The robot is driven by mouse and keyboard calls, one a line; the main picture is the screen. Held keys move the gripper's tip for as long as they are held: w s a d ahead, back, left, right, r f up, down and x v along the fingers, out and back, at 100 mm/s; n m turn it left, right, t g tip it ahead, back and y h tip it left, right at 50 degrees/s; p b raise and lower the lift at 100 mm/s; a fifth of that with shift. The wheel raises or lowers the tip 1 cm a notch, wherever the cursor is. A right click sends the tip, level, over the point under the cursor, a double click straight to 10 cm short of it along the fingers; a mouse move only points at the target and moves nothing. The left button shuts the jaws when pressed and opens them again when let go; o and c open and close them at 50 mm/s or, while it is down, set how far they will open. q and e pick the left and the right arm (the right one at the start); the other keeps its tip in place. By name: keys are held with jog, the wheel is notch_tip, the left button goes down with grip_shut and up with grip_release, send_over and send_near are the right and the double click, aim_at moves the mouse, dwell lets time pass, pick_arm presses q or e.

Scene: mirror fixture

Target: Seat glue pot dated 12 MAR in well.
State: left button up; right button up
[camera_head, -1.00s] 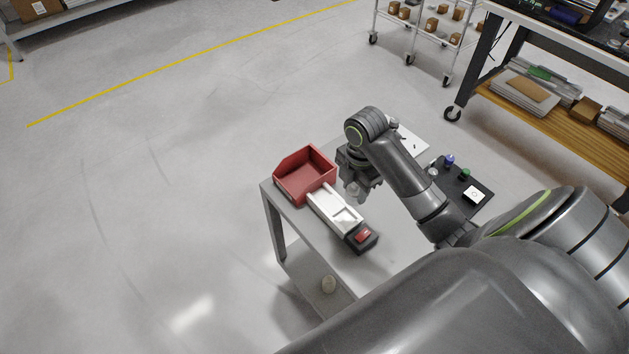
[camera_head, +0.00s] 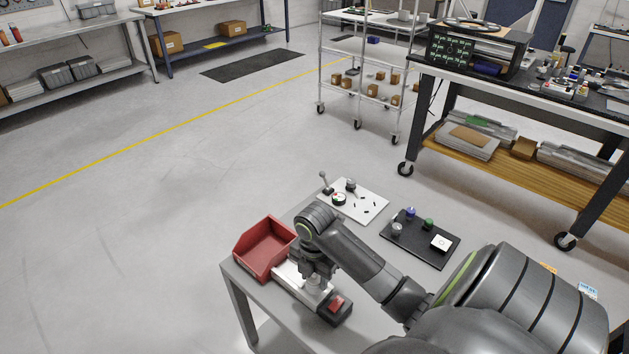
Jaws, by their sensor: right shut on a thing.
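My right gripper (camera_head: 315,282) points down over the white fixture (camera_head: 287,272) on the grey table. It is shut on a small pale pot (camera_head: 314,298), mostly hidden by the gripper; no date can be read on it. The fixture has a dark end block with a red panel (camera_head: 338,304). The gripper covers the fixture's middle, so the well and any contact with the pot cannot be made out. My left gripper is not in view.
A red bin (camera_head: 257,262) stands left of the fixture. A black mat (camera_head: 412,250) holds a grey-topped pot (camera_head: 397,229), a blue one (camera_head: 410,213), a green one (camera_head: 428,224) and a white square piece (camera_head: 441,243). A white board (camera_head: 366,208) with small parts lies behind.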

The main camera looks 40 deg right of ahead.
jog(key=shift+f, duration=0.75)
jog(key=shift+f, duration=0.15)
jog(key=o, duration=1.3)
jog(key=shift+r, duration=0.5)
notch_tip(320, 180, up, 5)
jog(key=shift+r, duration=0.2)
notch_tip(320, 180, up, 4)
jog(key=p, duration=0.4)
jog(key=shift+r+p, duration=0.15)
jog(key=shift+p, duration=0.25)
jog(key=shift+r+p, duration=0.8)
